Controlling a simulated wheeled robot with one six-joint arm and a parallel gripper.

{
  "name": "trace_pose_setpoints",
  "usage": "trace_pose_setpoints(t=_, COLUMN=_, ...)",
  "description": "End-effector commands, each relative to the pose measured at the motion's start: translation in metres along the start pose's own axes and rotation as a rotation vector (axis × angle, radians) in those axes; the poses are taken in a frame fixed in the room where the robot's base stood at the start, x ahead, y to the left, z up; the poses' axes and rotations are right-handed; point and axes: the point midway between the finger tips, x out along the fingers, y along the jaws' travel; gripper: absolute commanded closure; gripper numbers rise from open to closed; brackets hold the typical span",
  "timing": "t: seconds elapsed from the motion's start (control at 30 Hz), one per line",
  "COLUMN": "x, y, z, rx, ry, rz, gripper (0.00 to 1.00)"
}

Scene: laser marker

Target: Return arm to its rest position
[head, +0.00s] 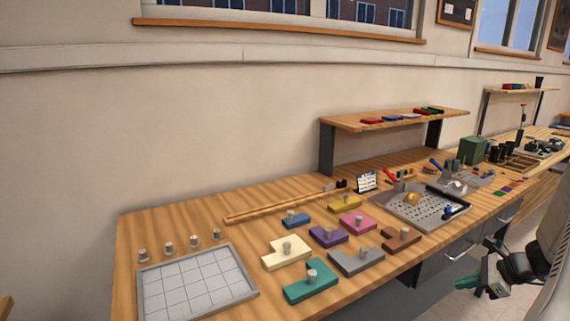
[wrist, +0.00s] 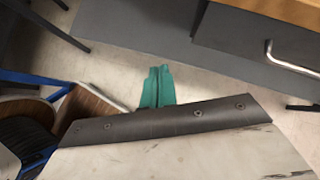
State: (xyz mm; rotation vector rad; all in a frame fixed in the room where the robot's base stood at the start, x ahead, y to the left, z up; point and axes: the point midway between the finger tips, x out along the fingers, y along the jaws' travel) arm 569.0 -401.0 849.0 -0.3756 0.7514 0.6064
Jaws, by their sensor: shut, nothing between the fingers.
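My gripper (head: 467,282) is at the lower right of the head view, with teal fingers. It hangs in front of the bench, apart from the bench's front edge, over the floor. In the wrist view the teal fingers (wrist: 157,88) lie side by side, closed together with nothing between them. Part of my arm runs off the right edge of the head view.
The wooden bench (head: 190,207) carries a gridded tray (head: 197,284), several colored knobbed blocks, a perforated metal plate (head: 408,207) and a raised shelf (head: 400,121). In the wrist view a drawer with a metal handle (wrist: 290,62) is at the upper right; the floor (wrist: 130,55) shows around the fingers.

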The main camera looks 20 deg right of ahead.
Motion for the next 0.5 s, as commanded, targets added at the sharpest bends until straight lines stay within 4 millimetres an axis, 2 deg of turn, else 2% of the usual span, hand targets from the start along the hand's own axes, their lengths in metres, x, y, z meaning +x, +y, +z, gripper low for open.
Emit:
trace_pose_setpoints(t=0.03, x=-0.003, y=0.013, z=0.022, rx=-0.103, ry=0.003, rz=0.051, gripper=1.00)
trace_pose_setpoints(t=0.17, x=-0.011, y=0.051, z=0.072, rx=-0.367, ry=0.014, rz=0.193, gripper=1.00)
trace_pose_setpoints(t=0.3, x=-0.023, y=0.100, z=0.129, rx=-0.685, ry=0.029, rz=0.359, gripper=1.00)
trace_pose_setpoints(t=0.4, x=-0.035, y=0.140, z=0.165, rx=-0.921, ry=0.045, rz=0.484, gripper=1.00)
trace_pose_setpoints(t=0.5, x=-0.048, y=0.178, z=0.192, rx=-1.146, ry=0.066, rz=0.600, gripper=1.00)
